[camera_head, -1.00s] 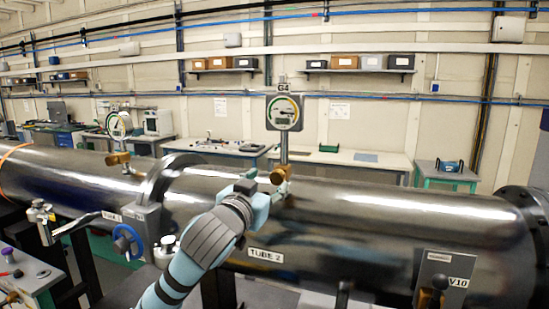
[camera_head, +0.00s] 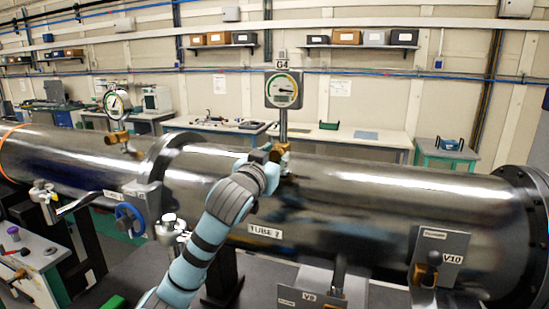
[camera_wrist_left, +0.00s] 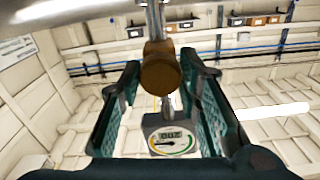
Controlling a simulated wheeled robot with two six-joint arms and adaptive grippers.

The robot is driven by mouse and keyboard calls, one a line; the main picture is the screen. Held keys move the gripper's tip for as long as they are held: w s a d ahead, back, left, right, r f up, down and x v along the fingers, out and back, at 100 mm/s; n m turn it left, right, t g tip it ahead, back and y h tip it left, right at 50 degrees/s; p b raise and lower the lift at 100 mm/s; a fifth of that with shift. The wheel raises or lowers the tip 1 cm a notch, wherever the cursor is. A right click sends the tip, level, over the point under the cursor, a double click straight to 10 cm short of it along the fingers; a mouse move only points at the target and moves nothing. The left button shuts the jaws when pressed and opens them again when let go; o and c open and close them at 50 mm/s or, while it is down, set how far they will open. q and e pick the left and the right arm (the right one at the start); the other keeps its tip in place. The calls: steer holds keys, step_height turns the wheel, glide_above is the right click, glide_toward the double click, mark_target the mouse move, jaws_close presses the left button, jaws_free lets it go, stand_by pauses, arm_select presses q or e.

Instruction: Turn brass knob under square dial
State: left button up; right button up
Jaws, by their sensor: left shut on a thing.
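The square dial (camera_head: 283,89), marked G4, stands on a post above the tube marked TUBE 2 (camera_head: 330,205). The brass knob (camera_head: 282,148) sits on that post just below the dial, near the tube's top. My left gripper (camera_head: 272,157) reaches it from the front; my wrist partly hides the fingers and the knob in the head view. In the left wrist view the knob (camera_wrist_left: 160,68) sits between my two dark green fingers, which are shut on it. The dial (camera_wrist_left: 170,137) shows beyond it there. My right gripper is not in view.
A round gauge (camera_head: 117,103) with another brass fitting stands on the tube to the left. A blue handwheel (camera_head: 129,219) sits in front of the tube. Valve panel V10 (camera_head: 438,259) is at the lower right. Benches (camera_head: 350,135) stand behind the tube.

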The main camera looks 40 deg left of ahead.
arm_select(q)
steer(key=shift+n, duration=0.7)
steer(key=shift+r, duration=0.1)
steer(key=o, duration=1.1)
steer(key=shift+o, duration=0.2)
steer(key=v, duration=0.7)
steer(key=shift+s, duration=0.3)
steer(key=shift+w, duration=0.2)
